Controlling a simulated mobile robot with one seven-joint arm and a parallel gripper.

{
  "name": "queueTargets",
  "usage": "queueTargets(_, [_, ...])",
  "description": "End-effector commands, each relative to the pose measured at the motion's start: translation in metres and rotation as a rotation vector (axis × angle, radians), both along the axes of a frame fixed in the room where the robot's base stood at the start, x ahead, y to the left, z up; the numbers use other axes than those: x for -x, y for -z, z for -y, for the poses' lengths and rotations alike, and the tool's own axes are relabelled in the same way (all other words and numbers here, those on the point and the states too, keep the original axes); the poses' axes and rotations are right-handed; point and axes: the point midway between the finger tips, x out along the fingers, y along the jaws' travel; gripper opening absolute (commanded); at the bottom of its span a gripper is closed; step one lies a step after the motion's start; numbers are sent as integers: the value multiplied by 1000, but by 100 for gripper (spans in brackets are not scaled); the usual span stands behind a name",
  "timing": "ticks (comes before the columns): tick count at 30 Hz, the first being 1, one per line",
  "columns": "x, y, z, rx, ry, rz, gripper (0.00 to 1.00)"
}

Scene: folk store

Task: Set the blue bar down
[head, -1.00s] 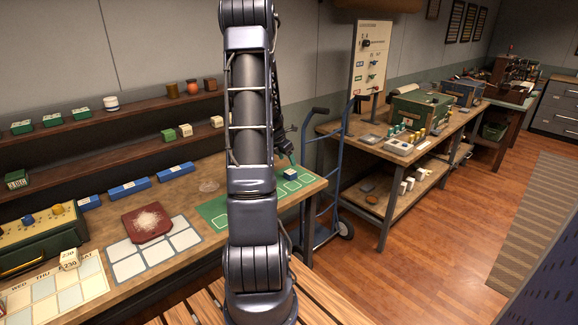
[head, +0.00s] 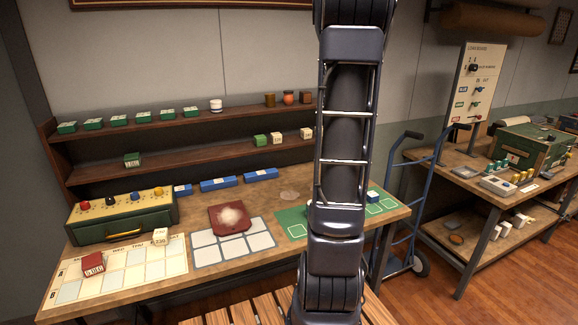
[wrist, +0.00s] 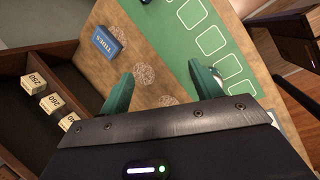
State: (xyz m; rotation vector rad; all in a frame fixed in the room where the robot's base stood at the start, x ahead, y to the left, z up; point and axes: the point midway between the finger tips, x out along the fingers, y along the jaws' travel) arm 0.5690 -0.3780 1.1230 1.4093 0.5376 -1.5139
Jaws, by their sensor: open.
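Several blue bars stand in a row at the back of the wooden bench: left (head: 182,190), middle (head: 218,184) and right (head: 260,175). A small blue block (head: 373,197) sits on the green mat (head: 292,217), just right of my arm. In the wrist view, a blue bar with white lettering (wrist: 108,42) lies on the bare wood beside the green mat (wrist: 172,48). My gripper (wrist: 162,88) is open, with nothing between its green fingers, above the bench. My arm hides it in the head view. I cannot tell which bar the task means.
Shelves (head: 190,135) with green boxes and small blocks stand behind the bench.

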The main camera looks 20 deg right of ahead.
Motion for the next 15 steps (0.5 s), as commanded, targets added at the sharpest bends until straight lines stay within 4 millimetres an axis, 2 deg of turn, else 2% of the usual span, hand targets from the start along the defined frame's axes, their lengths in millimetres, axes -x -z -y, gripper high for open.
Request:
queueTargets(1, [4,-12,-19,-13,38,37,64])
queueTargets(6, [21,-44,-78,-82,199,147,64])
queueTargets(15, [70,-82,-173,-242,475,305,64])
